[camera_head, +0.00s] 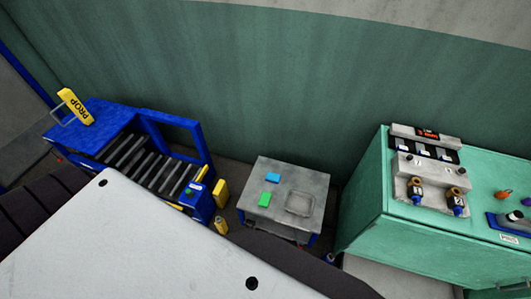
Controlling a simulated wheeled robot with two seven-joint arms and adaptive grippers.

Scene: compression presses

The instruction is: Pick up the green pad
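The green pad (265,199) lies flat on the left part of a small grey table (318,184). A blue pad (273,178) lies just behind it on the same table. A shallow square recess or tray (299,203) is to the right of the green pad. Neither gripper shows in this view, so I cannot see any contact with the pad. A large pale panel and dark arm-like parts fill the lower left, in front of the table.
A blue roller conveyor (181,132) stands at the left with a yellow PROP block (75,107) on it. A green cabinet (371,206) at the right carries a machine (427,172) and small coloured items. A green wall (280,80) closes the back.

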